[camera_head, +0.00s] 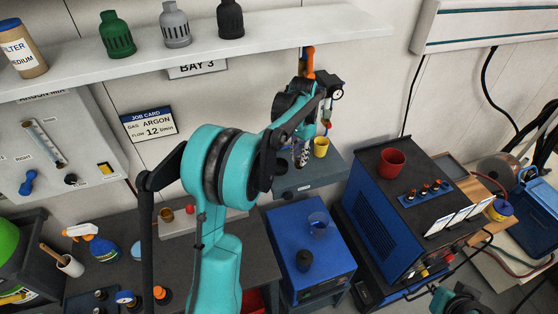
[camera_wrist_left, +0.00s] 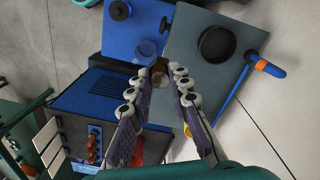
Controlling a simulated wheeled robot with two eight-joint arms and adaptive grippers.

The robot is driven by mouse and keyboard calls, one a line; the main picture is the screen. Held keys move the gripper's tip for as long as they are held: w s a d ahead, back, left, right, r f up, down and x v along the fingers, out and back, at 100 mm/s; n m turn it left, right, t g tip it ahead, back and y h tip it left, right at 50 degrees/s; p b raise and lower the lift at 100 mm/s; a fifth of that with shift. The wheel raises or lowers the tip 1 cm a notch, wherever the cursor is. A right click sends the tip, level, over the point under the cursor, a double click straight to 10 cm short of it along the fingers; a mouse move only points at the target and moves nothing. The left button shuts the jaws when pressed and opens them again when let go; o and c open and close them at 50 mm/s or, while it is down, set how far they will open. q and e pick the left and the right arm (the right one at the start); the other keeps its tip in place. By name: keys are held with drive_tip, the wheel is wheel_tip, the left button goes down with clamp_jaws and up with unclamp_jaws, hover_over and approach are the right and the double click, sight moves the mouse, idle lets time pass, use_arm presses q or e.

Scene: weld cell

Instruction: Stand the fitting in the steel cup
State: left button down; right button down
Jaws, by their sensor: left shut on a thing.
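My left gripper (camera_head: 303,150) is above the grey stand beside the yellow cup. In the left wrist view its fingers (camera_wrist_left: 158,76) are closed on a small grey-brown thing (camera_wrist_left: 159,67), which I take for the fitting. Most of it is hidden by the fingers. A dark round open vessel (camera_wrist_left: 215,44) stands on the grey top, apart from the fingertips and up and right of them in that view. It may be the steel cup; its material is hard to tell. My right gripper is not visible.
A yellow cup (camera_head: 321,146) stands close to the left gripper. A clear glass (camera_head: 318,222) and a black knob-like thing (camera_head: 304,261) are on the blue box (camera_head: 285,228). A red cup (camera_head: 391,162) stands on the welder (camera_head: 366,190). A shelf (camera_head: 270,38) runs above.

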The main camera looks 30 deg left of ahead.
use_arm(q)
drive_tip(key=w+a+f, duration=0.1)
drive_tip(key=a+f, duration=0.1)
drive_tip(key=a, duration=0.1)
drive_tip(key=w+a+f, duration=0.2)
drive_tip(key=a, duration=0.1)
drive_tip(key=w+a+f, duration=0.1)
drive_tip(key=a+f, duration=0.1)
drive_tip(key=a, duration=0.2)
drive_tip(key=shift+w+a+f, duration=0.1)
drive_tip(key=shift+w+f, duration=0.05)
drive_tip(key=shift+f, duration=0.25)
wheel_tip(320, 180, down, 4)
drive_tip(key=shift+a+r+b, duration=0.1)
drive_tip(key=shift+r+b, duration=0.15)
drive_tip(key=shift+b, duration=0.15)
drive_tip(key=shift+f, duration=0.3)
drive_tip(key=shift+f, duration=0.15)
drive_tip(key=c, duration=1.4)
unclamp_jaws()
